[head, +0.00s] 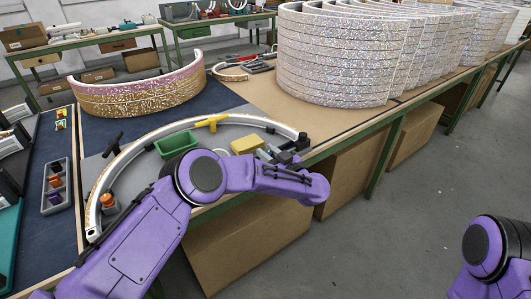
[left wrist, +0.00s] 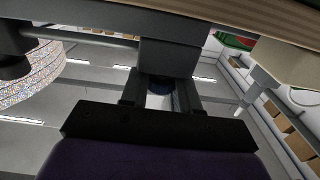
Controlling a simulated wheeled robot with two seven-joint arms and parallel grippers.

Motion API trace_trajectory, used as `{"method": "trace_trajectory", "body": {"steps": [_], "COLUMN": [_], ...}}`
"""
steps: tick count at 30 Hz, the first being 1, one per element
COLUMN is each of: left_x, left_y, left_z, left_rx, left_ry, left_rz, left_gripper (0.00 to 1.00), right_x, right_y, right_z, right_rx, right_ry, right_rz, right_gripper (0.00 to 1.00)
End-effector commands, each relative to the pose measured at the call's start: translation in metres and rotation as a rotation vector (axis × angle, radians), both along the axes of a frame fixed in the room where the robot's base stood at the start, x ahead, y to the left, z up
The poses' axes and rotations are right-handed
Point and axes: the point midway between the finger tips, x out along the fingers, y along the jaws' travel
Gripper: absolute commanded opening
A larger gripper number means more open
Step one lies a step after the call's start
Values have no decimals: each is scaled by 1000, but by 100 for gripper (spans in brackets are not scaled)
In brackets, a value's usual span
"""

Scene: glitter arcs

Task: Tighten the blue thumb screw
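In the left wrist view the blue thumb screw (left wrist: 160,86) shows as a small dark blue round knob under a grey clamp block (left wrist: 168,55). My left gripper (left wrist: 161,95) has one finger on each side of it; the knob fills the gap, but I cannot tell if the fingers press on it. In the head view my left arm reaches to the right end of the white curved strip (head: 243,119), beside a black clamp (head: 296,143). The blue screw is hidden there, and my left fingertips are hard to make out. My right gripper is out of view.
A green bin (head: 176,145), yellow block (head: 247,145), yellow clamp (head: 211,122) and black clamp (head: 112,146) are around the strip. A glittery arc stack (head: 140,92) stands behind. Big white stacks (head: 340,60) fill the back right. Cardboard boxes (head: 250,240) stand below the table.

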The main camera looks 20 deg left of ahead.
Motion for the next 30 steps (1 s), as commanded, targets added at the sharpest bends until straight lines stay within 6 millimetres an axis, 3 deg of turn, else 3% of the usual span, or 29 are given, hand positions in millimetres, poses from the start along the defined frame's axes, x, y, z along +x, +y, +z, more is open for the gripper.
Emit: {"method": "trace_trajectory", "body": {"steps": [6, 7, 30], "left_x": [0, 0, 0], "left_y": [0, 12, -2], "left_z": [1, 1, 1], "left_rx": [0, 0, 0], "left_ry": [-1, 0, 0], "left_rz": [-1, 3, -43], "left_gripper": [0, 0, 0], "right_x": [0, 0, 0], "right_y": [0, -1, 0], "right_z": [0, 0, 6], "right_rx": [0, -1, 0], "right_ry": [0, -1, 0], "right_rz": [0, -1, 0], "right_gripper": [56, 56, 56]}}
